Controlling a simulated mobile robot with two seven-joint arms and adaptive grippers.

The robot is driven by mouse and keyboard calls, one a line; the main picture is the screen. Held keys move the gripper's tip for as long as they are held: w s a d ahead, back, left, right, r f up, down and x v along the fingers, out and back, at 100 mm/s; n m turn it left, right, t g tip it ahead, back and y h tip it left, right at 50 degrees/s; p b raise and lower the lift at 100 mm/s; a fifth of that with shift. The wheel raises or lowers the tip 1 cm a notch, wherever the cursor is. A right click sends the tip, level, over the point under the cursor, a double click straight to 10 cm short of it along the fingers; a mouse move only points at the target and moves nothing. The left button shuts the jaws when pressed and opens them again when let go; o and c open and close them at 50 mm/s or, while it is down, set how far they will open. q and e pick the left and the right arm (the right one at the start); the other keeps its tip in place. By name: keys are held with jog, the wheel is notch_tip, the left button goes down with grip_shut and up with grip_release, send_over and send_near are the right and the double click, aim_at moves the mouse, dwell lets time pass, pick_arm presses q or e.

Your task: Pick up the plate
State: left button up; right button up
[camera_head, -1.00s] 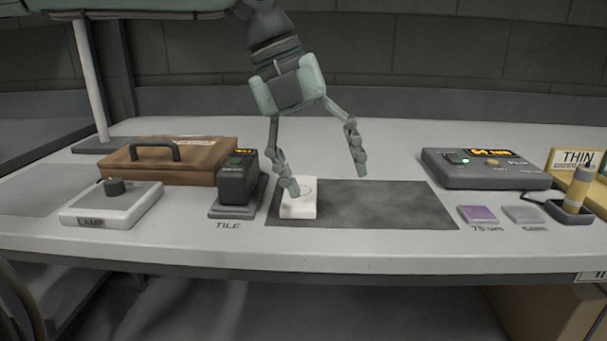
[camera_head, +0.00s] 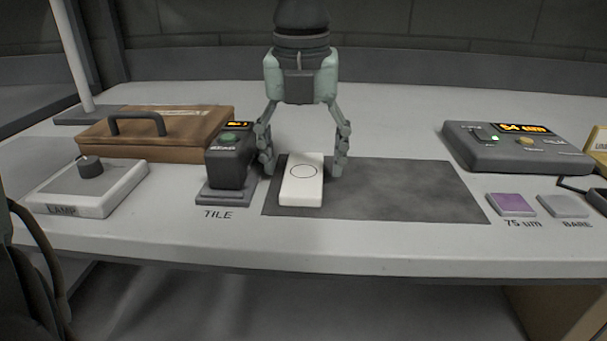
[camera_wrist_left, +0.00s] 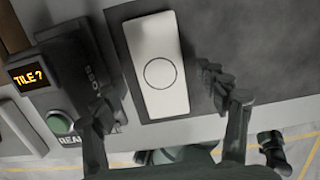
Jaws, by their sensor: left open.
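The plate (camera_head: 302,184) is a white rectangular slab with a thin dark circle, lying flat on the left part of the dark grey mat (camera_head: 400,188). It also shows in the left wrist view (camera_wrist_left: 158,70), long and whole. My left gripper (camera_head: 302,166) is open and points down, one finger on each side of the plate's far part. In the left wrist view, the left gripper (camera_wrist_left: 165,108) has its fingers apart on either side of the plate, with gaps visible. My right gripper is not in view.
A dark reader (camera_head: 229,160) with a green button stands close left of the plate. A lamp box (camera_head: 85,188) and a brown case (camera_head: 155,135) are farther left. A grey meter (camera_head: 515,148) and two small samples, purple (camera_head: 511,204) and grey (camera_head: 563,206), are right.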

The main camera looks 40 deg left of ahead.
pick_arm(q)
jog(key=shift+f, duration=0.35)
jog(key=shift+c, duration=0.5)
jog(key=c, duration=1.3)
